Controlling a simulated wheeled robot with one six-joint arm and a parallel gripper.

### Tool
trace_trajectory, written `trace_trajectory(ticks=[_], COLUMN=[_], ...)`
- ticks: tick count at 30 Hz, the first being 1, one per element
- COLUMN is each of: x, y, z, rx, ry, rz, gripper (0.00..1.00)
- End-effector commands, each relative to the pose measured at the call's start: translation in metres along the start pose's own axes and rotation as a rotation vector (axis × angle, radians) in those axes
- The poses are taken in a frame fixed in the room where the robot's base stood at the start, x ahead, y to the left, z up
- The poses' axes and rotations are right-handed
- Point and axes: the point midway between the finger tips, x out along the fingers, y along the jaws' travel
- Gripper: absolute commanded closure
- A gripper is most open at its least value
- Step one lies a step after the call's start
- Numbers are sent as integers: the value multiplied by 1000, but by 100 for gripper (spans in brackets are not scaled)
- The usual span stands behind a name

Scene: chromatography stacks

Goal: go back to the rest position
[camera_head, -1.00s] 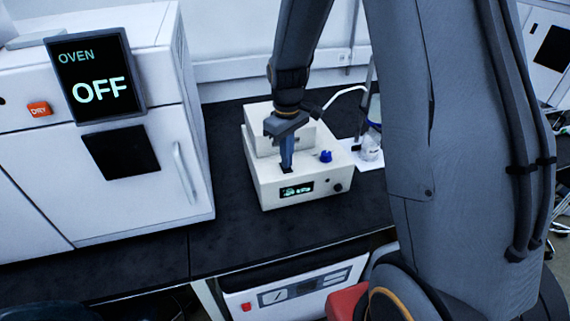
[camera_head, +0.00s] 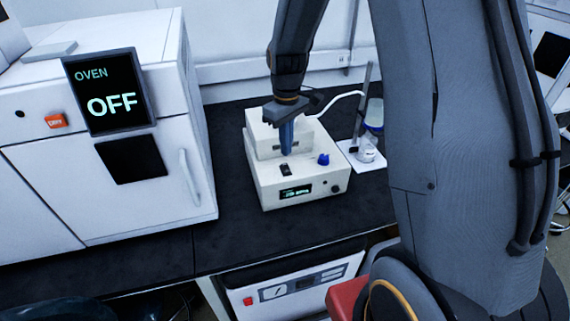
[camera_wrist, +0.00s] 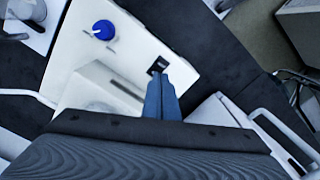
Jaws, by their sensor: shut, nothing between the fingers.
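My gripper (camera_head: 286,146) is shut and empty. It points down above the white pump box (camera_head: 312,180), just behind the small black switch (camera_head: 285,169) on the box's top. A gap shows between the fingertips and the switch. The box also has a blue knob (camera_head: 323,159) and a lit display (camera_head: 296,191) whose text is too small to read. In the wrist view, the closed fingers (camera_wrist: 161,84) appear close to the black switch (camera_wrist: 158,66), with the blue knob (camera_wrist: 103,30) at upper left.
An oven (camera_head: 120,190) stands close on the left; its screen (camera_head: 108,91) reads OFF. A stand with glassware (camera_head: 367,152) is to the box's right, joined by a white tube. Bare black bench (camera_head: 235,225) lies in front. A white appliance (camera_head: 295,295) sits below the bench.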

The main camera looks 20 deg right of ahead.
Motion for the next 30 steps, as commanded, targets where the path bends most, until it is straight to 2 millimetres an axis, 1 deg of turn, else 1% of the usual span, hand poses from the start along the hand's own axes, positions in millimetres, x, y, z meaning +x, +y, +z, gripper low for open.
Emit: trace_trajectory(ticks=[1,3,16,19,23,26,30], x=[-6,-8,-7,-8,-12,-13,-11], y=[0,0,0,-3,-15,-30,-54], z=[0,0,0,4,25,51,92], rx=[0,0,0,15,91,188,331], ry=[0,0,0,4,21,44,77], rz=[0,0,0,2,11,20,28], gripper=[100,100,100,100,100,100,100])
